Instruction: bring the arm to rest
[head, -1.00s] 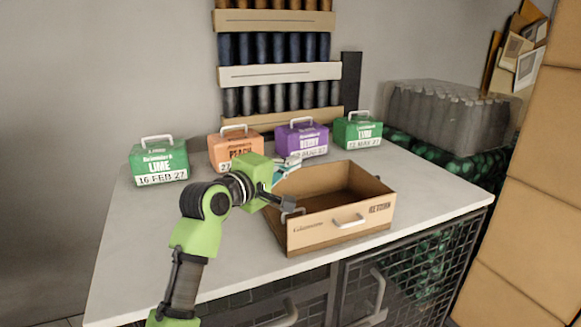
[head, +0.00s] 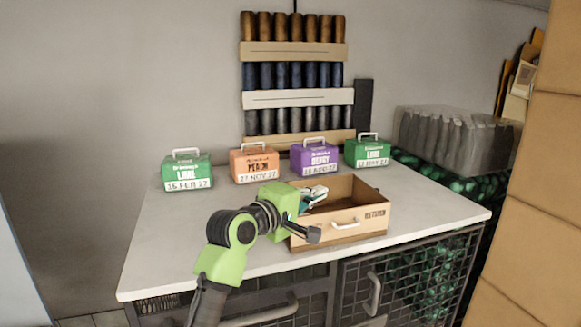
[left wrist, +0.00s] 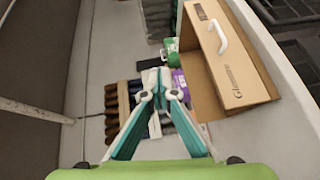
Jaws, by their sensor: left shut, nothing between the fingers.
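My left arm comes in from the lower left in the head view. Its gripper (head: 314,195) is over the left edge of the open cardboard drawer box, and its fingers look shut and empty. In the left wrist view the gripper (left wrist: 162,84) shows its teal fingers meeting at the tips with nothing between them. The cardboard box (head: 350,228) stands on the white counter (head: 190,260), empty as far as I see; it also shows in the left wrist view (left wrist: 232,65). My right gripper is in neither view.
Wire-mesh doors (head: 405,275) are below. Tall cardboard boxes (head: 535,180) stand at right. The left counter is clear.

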